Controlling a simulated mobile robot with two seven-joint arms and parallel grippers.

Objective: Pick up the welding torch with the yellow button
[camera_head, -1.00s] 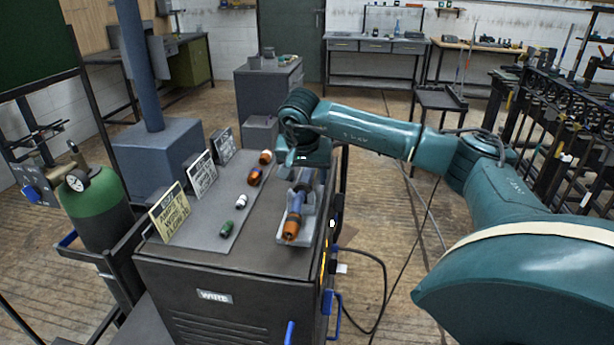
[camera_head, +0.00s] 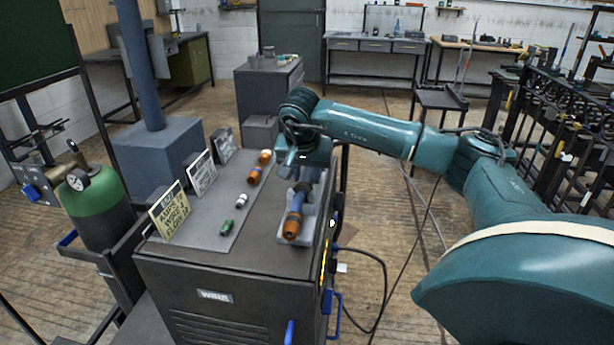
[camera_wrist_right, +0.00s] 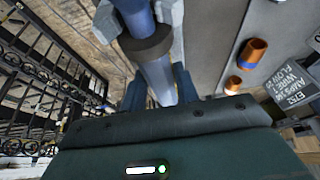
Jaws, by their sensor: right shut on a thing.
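The welding torch (camera_head: 296,205) has a blue body and an orange front end, and lies in a grey cradle (camera_head: 312,222) on top of the dark cabinet. My right gripper (camera_head: 303,178) is over its rear part from above. In the right wrist view, the torch's blue handle with a dark collar (camera_wrist_right: 150,45) runs between the two dark blue fingers of the right gripper (camera_wrist_right: 160,88), which is shut on it. I cannot make out a yellow button on the torch. My left gripper is out of view.
Upright label signs (camera_head: 170,212) line the cabinet's left side. A green gas cylinder (camera_head: 90,200) stands at left. Black racks (camera_head: 560,120) stand at right. Open floor lies right of the cabinet.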

